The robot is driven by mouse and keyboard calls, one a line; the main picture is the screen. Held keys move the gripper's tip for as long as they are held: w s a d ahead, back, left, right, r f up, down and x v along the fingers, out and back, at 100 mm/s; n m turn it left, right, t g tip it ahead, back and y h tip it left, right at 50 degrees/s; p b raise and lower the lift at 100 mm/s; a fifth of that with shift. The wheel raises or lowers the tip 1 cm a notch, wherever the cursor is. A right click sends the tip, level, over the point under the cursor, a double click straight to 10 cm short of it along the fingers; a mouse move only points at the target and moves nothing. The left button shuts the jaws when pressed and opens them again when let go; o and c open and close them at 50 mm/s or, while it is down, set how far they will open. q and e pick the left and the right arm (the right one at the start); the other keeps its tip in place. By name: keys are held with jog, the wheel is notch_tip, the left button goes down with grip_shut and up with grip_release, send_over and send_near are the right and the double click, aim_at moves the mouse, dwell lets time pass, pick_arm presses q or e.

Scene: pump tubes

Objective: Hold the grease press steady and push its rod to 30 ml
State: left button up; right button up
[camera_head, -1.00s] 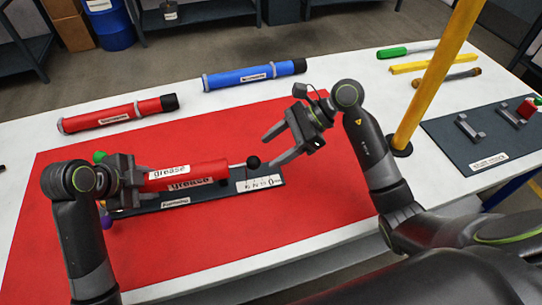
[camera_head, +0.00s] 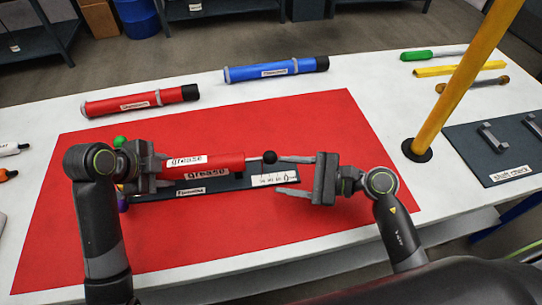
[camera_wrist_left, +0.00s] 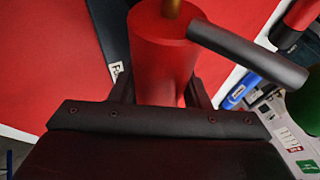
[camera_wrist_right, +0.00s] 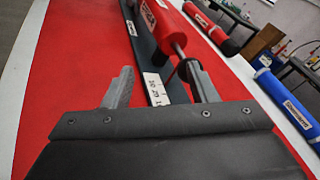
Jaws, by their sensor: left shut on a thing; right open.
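The grease press (camera_head: 229,161) is a red barrel lying along a dark base plate (camera_head: 238,184) on the red mat. Its thin rod sticks out to the right and ends in a black knob (camera_head: 269,157). A white number scale (camera_head: 275,179) lies on the plate below the rod. My left gripper (camera_head: 152,167) is shut on the barrel's left end; the left wrist view shows the red barrel (camera_wrist_left: 160,65) between its jaws. My right gripper (camera_head: 281,175) is open and empty, pointing left at the rod end. The knob is close to its upper finger; contact cannot be told.
A red tube (camera_head: 140,103) and a blue tube (camera_head: 276,70) lie behind the red mat (camera_head: 330,125). A yellow post (camera_head: 465,75) stands on the right, near a dark board with handles (camera_head: 495,150). Tools lie at the back right. The mat behind the press is clear.

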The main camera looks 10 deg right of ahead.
aim_at(275, 162)
jog(key=t, duration=0.1)
jog(key=s+t, duration=0.1)
jog(key=t, duration=0.1)
jog(key=shift+s+d+f+t+h, duration=0.1)
jog(key=shift+s+f+t+h, duration=0.2)
jog(key=shift+s+h, duration=0.1)
jog(key=t+h, duration=0.1)
jog(key=s+d+t+h, duration=0.1)
jog(key=shift+s+d+m+t, duration=0.1)
jog(key=shift+d+m+t, duration=0.05)
jog(key=shift+m+t, duration=0.25)
jog(key=t+h, duration=0.1)
jog(key=s+d+h, duration=0.1)
jog(key=shift+d+f+t+h, duration=0.1)
jog(key=shift+d+t+h, duration=0.2)
jog(key=shift+t, duration=0.1)
jog(key=shift+w, duration=0.1)
jog(key=x, duration=1.1)
jog(key=shift+w+a, duration=0.25)
jog(key=shift+w, duration=0.05)
grip_shut()
